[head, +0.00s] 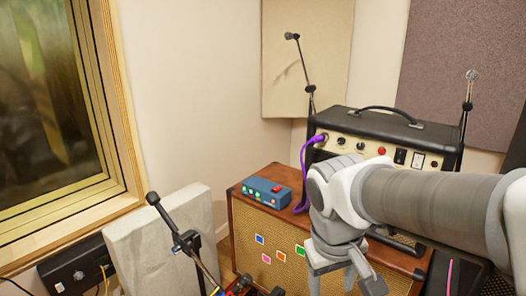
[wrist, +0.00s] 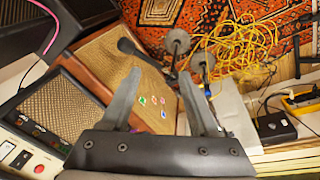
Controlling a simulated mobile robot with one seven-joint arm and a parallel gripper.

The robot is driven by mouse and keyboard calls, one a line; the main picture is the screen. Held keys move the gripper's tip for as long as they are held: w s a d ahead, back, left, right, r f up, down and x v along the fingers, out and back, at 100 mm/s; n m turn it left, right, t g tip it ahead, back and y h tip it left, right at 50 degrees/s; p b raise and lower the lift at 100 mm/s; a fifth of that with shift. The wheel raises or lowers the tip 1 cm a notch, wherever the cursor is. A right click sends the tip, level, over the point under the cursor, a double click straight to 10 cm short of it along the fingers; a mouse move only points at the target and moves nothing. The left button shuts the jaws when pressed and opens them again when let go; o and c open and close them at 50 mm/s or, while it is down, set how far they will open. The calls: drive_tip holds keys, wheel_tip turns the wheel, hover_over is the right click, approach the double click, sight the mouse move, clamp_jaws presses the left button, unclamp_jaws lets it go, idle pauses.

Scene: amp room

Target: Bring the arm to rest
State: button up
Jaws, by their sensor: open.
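My gripper (head: 343,284) hangs at the lower right of the head view, in front of the wooden speaker cabinet (head: 245,240), with its fingers pointing down. In the wrist view my gripper (wrist: 160,74) shows two grey fingers spread apart with nothing between them. My arm reaches in from the right edge and hides part of the cabinet and of the black amplifier (head: 385,125). The cabinet's cloth front with several coloured squares also shows beyond the fingers in the wrist view. I cannot judge the exact gap between gripper and cabinet.
A blue pedal box (head: 266,192) sits on the cabinet top, and a purple cable (head: 303,170) runs from the amplifier. A microphone on a stand (head: 180,240) and a pale panel (head: 145,235) stand at left. Yellow cable (wrist: 240,45) lies tangled on the patterned rug (wrist: 150,12).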

drive_tip(key=s+d+r+m+t+y, duration=0.1)
drive_tip(key=s+d+r+m+t, duration=0.25)
drive_tip(key=s, duration=0.25)
wheel_tip(320, 180, up, 20)
drive_tip(key=a+p, duration=0.1)
drive_tip(key=p, duration=1.8)
drive_tip(key=shift+w+n+p, duration=0.15)
drive_tip(key=shift+n+p, duration=0.25)
drive_tip(key=shift+n, duration=0.05)
drive_tip(key=shift+r, duration=0.1)
